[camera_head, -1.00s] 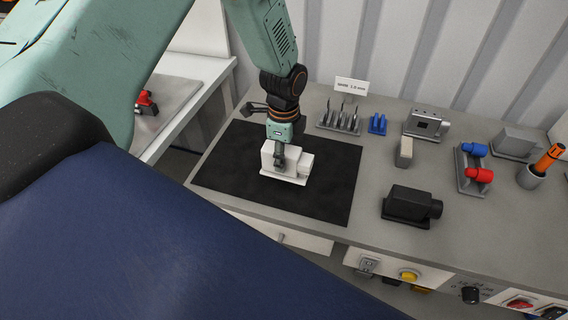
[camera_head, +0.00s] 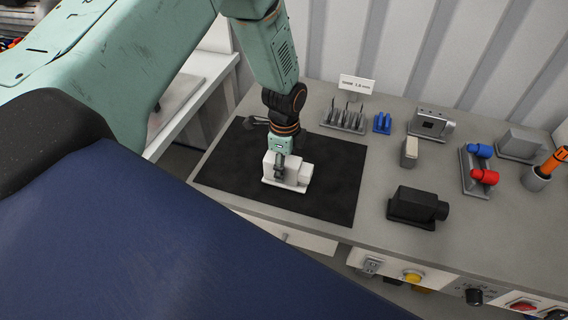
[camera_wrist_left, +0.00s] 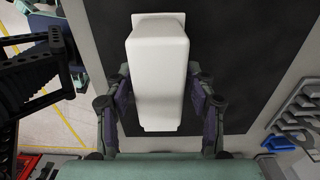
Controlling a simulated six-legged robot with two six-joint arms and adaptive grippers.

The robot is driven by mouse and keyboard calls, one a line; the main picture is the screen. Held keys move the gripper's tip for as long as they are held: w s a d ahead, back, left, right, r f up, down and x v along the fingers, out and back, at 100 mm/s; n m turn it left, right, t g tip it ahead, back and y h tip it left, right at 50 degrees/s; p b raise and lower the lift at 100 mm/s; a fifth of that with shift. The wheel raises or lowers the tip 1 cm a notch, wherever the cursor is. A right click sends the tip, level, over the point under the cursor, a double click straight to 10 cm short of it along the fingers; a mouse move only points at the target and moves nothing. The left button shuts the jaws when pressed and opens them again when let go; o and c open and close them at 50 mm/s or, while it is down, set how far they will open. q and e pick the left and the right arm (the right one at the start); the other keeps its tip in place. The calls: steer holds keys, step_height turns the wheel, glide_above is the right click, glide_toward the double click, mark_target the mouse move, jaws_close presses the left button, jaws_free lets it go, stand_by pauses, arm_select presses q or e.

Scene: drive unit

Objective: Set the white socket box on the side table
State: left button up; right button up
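The white socket box (camera_head: 291,170) is at the dark mat on the workbench, upright. My left gripper (camera_head: 281,168) comes down on it from above. In the left wrist view, the box (camera_wrist_left: 158,75) sits between the two fingers of my left gripper (camera_wrist_left: 160,90), which lie against its sides. I cannot tell whether its base touches the mat. The side table (camera_head: 178,98) stands at the left, with a grey top partly hidden by my arm. My right gripper is not in view.
A rack (camera_head: 343,121) and sign (camera_head: 356,85) stand behind. A gap separates bench and side table.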

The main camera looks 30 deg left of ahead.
arm_select(q)
steer(key=shift+o, duration=0.4)
steer(key=shift+d+r, duration=0.2)
steer(key=shift+d, duration=0.15)
steer(key=shift+a, duration=0.3)
step_height(320, 180, up, 12)
steer(key=shift+f, duration=0.2)
steer(key=shift+d+r, duration=0.25)
steer(key=shift+r, duration=0.05)
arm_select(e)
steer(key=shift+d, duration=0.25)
arm_select(q)
steer(key=shift+a+f, duration=0.1)
steer(key=shift+a, duration=0.15)
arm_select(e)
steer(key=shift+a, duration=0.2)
arm_select(q)
steer(key=shift+d, duration=0.1)
